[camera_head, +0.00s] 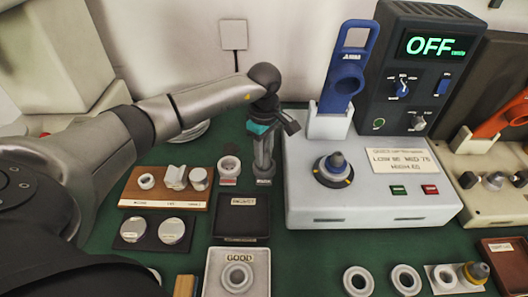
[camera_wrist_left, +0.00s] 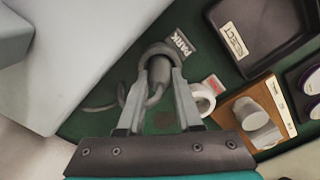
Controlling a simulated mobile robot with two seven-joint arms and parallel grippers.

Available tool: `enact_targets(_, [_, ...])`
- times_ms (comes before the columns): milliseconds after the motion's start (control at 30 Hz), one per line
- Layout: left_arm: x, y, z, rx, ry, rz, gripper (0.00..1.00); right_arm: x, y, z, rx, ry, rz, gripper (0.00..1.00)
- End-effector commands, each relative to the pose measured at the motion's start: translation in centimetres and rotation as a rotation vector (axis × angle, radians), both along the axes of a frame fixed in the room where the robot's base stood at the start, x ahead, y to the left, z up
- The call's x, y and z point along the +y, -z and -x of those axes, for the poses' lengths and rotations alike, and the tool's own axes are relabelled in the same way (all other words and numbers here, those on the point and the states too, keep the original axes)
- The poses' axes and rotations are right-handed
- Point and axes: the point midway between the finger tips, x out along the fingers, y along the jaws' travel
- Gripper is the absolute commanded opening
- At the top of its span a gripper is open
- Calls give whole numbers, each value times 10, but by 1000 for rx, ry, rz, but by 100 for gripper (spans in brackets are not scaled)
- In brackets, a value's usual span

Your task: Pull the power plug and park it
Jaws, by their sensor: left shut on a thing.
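My left gripper (camera_head: 263,178) points down at the back of the green mat, left of the white machine. In the left wrist view its two fingers (camera_wrist_left: 161,85) are shut on a grey power plug (camera_wrist_left: 158,70). The plug's grey cord (camera_wrist_left: 100,108) curls away to the left. The plug is at a grey round holder (camera_wrist_left: 152,48) beside a PARK label (camera_wrist_left: 182,42); I cannot tell whether it is fully seated. A white ring-shaped socket (camera_head: 229,166) with a red label stands just beside it, with nothing in it. My right gripper is not in view.
The white machine (camera_head: 380,190) and a dark control box showing OFF (camera_head: 430,48) stand to the right. A blue tool (camera_head: 347,75) is upright in its holder. A wooden tray (camera_head: 140,197), REJECT tray (camera_head: 241,216) and GOOD tray (camera_head: 213,270) are in front. A wall plate (camera_head: 233,35) is behind.

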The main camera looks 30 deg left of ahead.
Motion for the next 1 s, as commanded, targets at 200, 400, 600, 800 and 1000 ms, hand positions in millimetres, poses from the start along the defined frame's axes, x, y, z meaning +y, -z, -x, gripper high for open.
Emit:
enact_targets(200, [0,3,0,-1,-1,0,39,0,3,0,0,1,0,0])
enact_targets(400, [0,3,0,-1,-1,0,47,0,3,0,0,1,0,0])
enact_targets(600, [0,1,0,0,-1,0,47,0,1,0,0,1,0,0])
enact_targets(800, [1,-14,0,-1,-1,0,47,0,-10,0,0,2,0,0])
enact_targets(1000, [1,-31,0,-2,-1,-1,47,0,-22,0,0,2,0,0])
